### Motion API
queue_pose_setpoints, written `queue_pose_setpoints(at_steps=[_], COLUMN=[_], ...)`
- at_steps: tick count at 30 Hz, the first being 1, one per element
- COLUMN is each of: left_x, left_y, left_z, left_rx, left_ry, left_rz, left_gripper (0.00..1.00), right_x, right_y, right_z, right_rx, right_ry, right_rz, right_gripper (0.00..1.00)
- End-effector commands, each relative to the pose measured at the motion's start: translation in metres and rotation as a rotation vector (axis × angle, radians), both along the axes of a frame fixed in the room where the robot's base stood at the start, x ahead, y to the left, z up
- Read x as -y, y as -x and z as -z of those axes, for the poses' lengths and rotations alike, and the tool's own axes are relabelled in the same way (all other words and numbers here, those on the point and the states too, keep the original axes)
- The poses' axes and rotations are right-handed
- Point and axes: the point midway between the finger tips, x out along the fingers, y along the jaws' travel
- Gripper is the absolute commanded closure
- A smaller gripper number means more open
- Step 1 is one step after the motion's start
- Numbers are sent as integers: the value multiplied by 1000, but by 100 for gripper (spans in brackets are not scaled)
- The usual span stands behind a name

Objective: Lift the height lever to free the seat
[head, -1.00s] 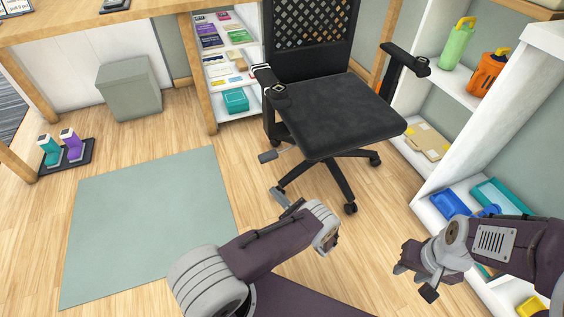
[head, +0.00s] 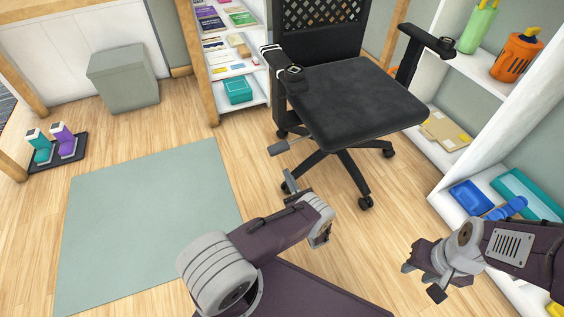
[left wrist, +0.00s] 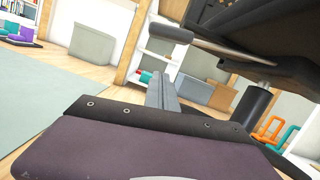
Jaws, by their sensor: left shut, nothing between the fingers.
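The black office chair (head: 350,105) stands right of centre in the head view. Its height lever (head: 279,147), a grey paddle on a thin rod, sticks out to the left under the seat. In the left wrist view the lever's handle (left wrist: 170,32) and rod show above my fingers, with a visible gap. My left gripper (head: 288,182) is shut and empty, near the chair base, just below the lever in the head view; its fingers also show in the left wrist view (left wrist: 162,90). My right gripper (head: 422,279) is open and empty, at lower right, away from the chair.
A white shelf (head: 480,150) with bottles and trays runs along the right. A green mat (head: 145,220) lies on the floor at left. A grey bin (head: 122,80) stands behind it. The chair's wheeled legs (head: 350,172) spread close to my left gripper.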

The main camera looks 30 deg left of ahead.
Motion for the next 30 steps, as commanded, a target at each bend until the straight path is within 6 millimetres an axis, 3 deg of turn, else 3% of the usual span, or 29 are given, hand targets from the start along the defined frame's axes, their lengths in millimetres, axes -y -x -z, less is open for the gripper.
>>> queue_pose_setpoints(at_steps=[6,9,15,26,30], left_x=[-38,-35,-37,-37,-38], left_y=[-28,-25,-22,-21,-20], left_z=[-7,-30,-47,-50,-60], left_rx=[2,0,-1,-1,-1], left_ry=[1,0,1,1,1], left_rz=[-4,1,0,0,0], left_gripper=[100,100,100,100,100], right_x=[0,0,0,0,0], right_y=[0,0,0,0,0], right_z=[21,16,18,18,8], right_rx=[0,0,0,0,0], right_ry=[0,0,0,0,0], right_rz=[0,0,0,0,0], right_gripper=[64,64,64,64,64])
